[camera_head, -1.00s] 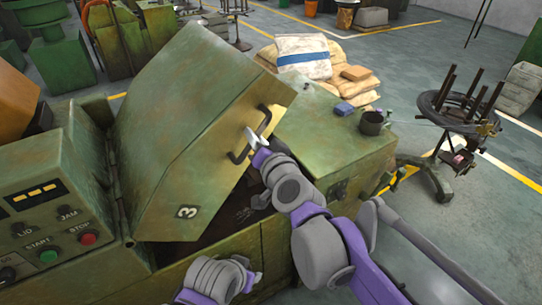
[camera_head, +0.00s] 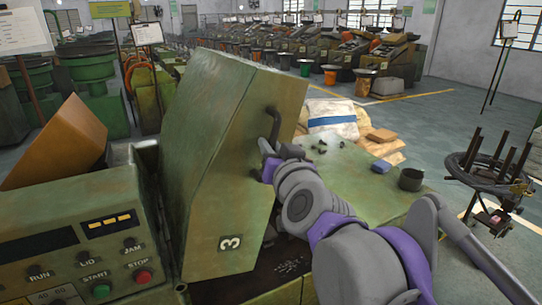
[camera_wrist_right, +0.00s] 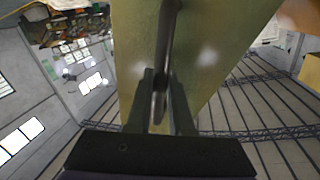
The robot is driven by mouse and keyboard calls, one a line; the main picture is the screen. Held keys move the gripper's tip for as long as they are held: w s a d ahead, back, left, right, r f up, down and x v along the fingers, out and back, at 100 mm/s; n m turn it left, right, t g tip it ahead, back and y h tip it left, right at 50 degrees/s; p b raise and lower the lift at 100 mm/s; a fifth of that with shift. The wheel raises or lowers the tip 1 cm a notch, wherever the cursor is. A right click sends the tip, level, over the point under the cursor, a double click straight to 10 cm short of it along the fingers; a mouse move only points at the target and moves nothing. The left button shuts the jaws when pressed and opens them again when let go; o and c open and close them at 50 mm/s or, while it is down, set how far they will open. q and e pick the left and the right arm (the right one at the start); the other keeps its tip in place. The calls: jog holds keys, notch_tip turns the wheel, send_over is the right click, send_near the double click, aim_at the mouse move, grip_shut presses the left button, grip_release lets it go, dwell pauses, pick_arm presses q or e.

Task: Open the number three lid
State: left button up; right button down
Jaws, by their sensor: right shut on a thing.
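The green number three lid (camera_head: 215,150) stands raised and steeply tilted on its machine, with the "3" label near its lower edge. Its dark bar handle (camera_head: 273,124) is on the right-hand face. My right gripper (camera_head: 268,160) is at the lower part of this handle. In the right wrist view, my right gripper (camera_wrist_right: 160,100) has both fingers closed around the handle (camera_wrist_right: 166,55), with the lid's face (camera_wrist_right: 205,50) behind. My left gripper does not show in the head view now.
The control panel (camera_head: 85,255) with buttons is at the lower left. A green machine top (camera_head: 350,180) to the right carries a dark cup (camera_head: 411,179) and a blue block (camera_head: 381,166). A wheeled stand (camera_head: 485,180) is at the far right, with open floor behind.

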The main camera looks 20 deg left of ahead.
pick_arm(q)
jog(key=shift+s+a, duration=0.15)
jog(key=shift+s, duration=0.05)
pick_arm(e)
jog(key=shift+s+a+r, duration=0.1)
jog(key=shift+s+a, duration=0.15)
jog(key=c, duration=0.8)
grip_release()
jog(key=shift+d, duration=0.15)
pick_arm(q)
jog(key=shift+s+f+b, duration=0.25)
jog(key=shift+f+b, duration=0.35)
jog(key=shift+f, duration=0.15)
pick_arm(e)
jog(key=v, duration=1)
jog(key=shift+s+d, duration=0.2)
jog(key=shift+s, duration=0.1)
